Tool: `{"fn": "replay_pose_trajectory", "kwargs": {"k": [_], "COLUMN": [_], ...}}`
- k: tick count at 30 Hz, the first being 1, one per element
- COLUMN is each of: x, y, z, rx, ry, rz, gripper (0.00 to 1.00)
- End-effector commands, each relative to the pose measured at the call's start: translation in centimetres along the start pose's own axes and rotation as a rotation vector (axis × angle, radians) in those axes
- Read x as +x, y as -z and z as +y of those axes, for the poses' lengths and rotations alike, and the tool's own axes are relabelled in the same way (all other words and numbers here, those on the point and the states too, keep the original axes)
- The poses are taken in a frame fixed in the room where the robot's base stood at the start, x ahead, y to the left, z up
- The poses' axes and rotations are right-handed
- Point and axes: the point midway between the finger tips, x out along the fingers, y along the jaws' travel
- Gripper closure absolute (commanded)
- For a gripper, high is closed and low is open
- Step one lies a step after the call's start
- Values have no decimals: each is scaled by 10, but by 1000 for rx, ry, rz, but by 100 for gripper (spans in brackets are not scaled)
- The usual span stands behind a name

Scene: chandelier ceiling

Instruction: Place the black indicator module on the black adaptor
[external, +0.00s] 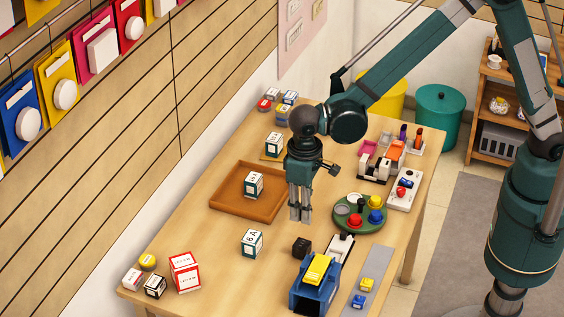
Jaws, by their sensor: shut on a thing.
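My gripper (300,214) points straight down over the middle of the table, its fingers close together. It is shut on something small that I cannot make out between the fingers. A small black piece (361,205) is among the coloured round pieces on the green round tray (345,225), right of my gripper. Which black piece is the indicator module and which the adaptor, I cannot tell.
A blue machine with a yellow top (318,270) and a white-and-black device (340,247) stand at the front right. A brown tray (225,202) holds a labelled block (254,185). Another labelled block (251,243) stands left of the black cube.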

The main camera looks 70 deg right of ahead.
Motion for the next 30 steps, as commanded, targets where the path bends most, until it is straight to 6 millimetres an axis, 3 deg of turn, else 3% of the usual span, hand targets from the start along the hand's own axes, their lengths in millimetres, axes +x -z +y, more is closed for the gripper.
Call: {"fn": "replay_pose_trajectory", "kwargs": {"k": [12,30], "x": [50,64], "y": [0,0], "z": [0,0], "rx": [0,0], "ry": [0,0], "rz": [0,0], "gripper": [94,94]}}
